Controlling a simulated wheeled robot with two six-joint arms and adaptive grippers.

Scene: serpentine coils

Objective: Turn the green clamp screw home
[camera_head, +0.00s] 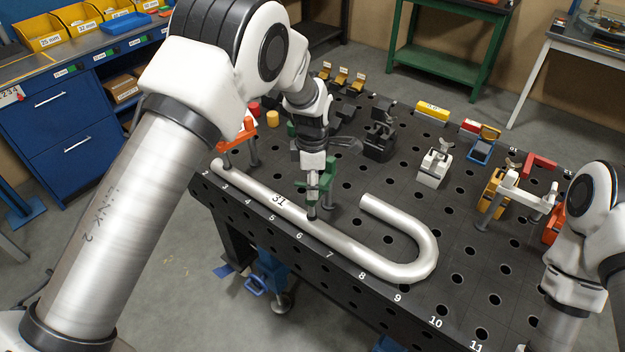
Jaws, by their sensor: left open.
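The green clamp (327,180) stands at the steel tube (335,240), near the table's number 6. Its dark foot is at the tube's straight run. My left gripper (315,164) points down right at the top of this clamp and hides its screw, so I cannot tell whether the fingers touch it. The left gripper is open. The tube is bent into a U at its right end and carries the mark 31. My right arm shows at the right edge, but its gripper is not in view.
The black perforated table (450,262) holds an orange clamp (240,133) at the tube's left end. A black block (379,140), a white toggle block (434,167) and a white clamp (525,192) stand behind and right. The front right corner is clear.

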